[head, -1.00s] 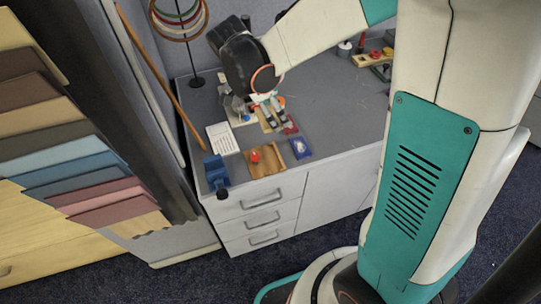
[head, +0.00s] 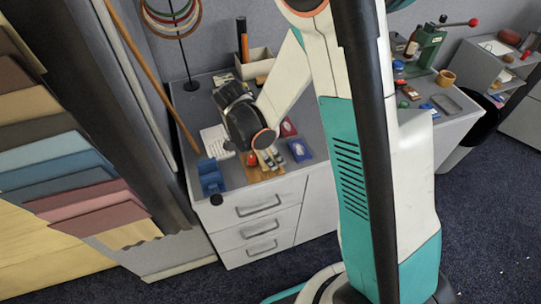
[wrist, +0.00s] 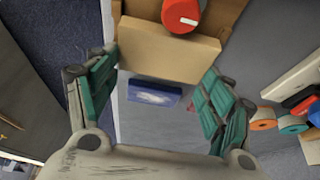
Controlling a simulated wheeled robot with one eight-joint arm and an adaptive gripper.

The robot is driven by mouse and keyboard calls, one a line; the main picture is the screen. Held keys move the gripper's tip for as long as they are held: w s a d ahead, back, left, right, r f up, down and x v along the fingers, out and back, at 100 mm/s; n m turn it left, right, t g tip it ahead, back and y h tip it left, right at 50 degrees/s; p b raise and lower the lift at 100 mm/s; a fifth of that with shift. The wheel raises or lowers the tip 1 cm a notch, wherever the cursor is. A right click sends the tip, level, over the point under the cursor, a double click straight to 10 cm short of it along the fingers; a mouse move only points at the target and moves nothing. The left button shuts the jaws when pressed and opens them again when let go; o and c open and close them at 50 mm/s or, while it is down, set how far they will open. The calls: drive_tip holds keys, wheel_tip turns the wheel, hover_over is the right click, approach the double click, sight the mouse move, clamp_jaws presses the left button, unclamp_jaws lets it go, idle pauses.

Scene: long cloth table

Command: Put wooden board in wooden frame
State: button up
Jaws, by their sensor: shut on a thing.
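My gripper (head: 270,158) is low over the front left of the table, above the wooden frame (head: 253,176). In the wrist view, my gripper (wrist: 166,62) has its green-padded fingers at the two sides of a light tan wooden board (wrist: 165,50) and is shut on it. The red knob also shows in the head view (head: 251,159). My fingers hide much of the board and frame in the head view; contact between them is unclear.
A blue holder (head: 210,177) stands left, near the table's front edge. A white sheet (head: 213,139) and an open box (head: 256,66) are further back.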

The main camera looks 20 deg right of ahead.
drive_tip(key=shift+f, duration=0.9)
drive_tip(key=shift+f+b, duration=0.25)
drive_tip(key=shift+b, duration=0.15)
drive_tip(key=o, duration=1)
drive_tip(key=shift+r, duration=0.1)
drive_tip(key=shift+o, duration=0.2)
drive_tip(key=shift+r, duration=0.15)
drive_tip(key=p+v, duration=0.4)
drive_tip(key=v, duration=0.8)
drive_tip(key=shift+p, duration=0.3)
